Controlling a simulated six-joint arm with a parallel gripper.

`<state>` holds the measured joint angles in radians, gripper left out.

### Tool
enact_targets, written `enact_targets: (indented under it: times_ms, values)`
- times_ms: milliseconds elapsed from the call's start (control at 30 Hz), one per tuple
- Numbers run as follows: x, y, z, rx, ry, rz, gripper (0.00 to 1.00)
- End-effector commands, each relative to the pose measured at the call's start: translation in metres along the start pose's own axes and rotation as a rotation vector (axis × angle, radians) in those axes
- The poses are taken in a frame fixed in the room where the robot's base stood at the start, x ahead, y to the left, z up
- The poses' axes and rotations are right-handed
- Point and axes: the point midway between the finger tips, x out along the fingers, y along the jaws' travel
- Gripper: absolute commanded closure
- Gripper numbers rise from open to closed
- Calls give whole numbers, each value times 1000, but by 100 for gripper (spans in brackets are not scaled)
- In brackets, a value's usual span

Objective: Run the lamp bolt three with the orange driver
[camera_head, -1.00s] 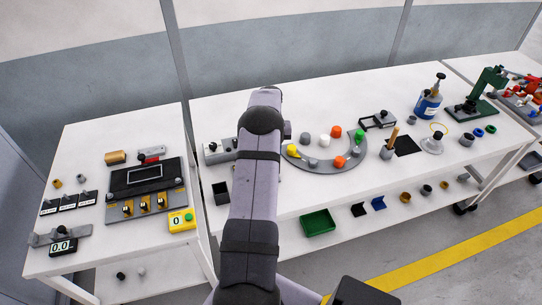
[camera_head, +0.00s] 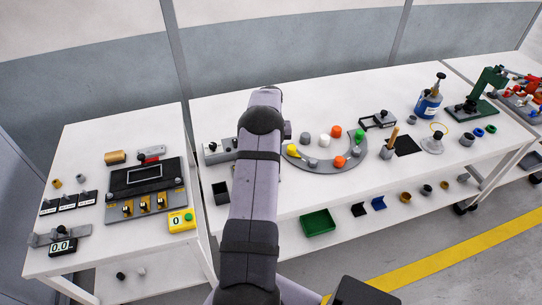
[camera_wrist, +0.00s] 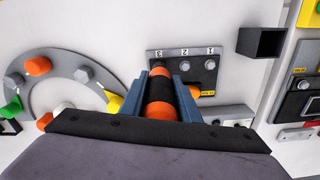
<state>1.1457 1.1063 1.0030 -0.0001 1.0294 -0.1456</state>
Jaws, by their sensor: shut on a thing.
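In the wrist view my gripper (camera_wrist: 170,92) is shut on the orange driver (camera_wrist: 160,110), which has a black band around its middle. The driver points at the dark grey lamp panel (camera_wrist: 197,80), with its front end over the spot under the number 3. Bolt three is mostly hidden behind the driver, and I cannot tell whether they touch. Two grey bolts (camera_wrist: 211,66) show under the numbers 2 and 1. A small yellow label is at the panel's lower edge. In the head view my arm hides the gripper, driver and panel.
A grey curved tray (camera_wrist: 45,57) with coloured knobs lies left of the panel in the wrist view. A black open box (camera_wrist: 262,42) stands right of it. A grey fixture (camera_head: 217,151) is beside my arm in the head view. Free white table lies behind it.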

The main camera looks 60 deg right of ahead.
Motion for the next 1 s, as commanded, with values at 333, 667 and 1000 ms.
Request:
enact_targets:
  times_ms: [333, 667, 1000]
  values:
    - [-4, 0, 0, 0, 0, 0, 100]
    - [-18, 0, -1, 0, 2, 0, 100]
    - [-20, 0, -1, 0, 2, 0, 100]
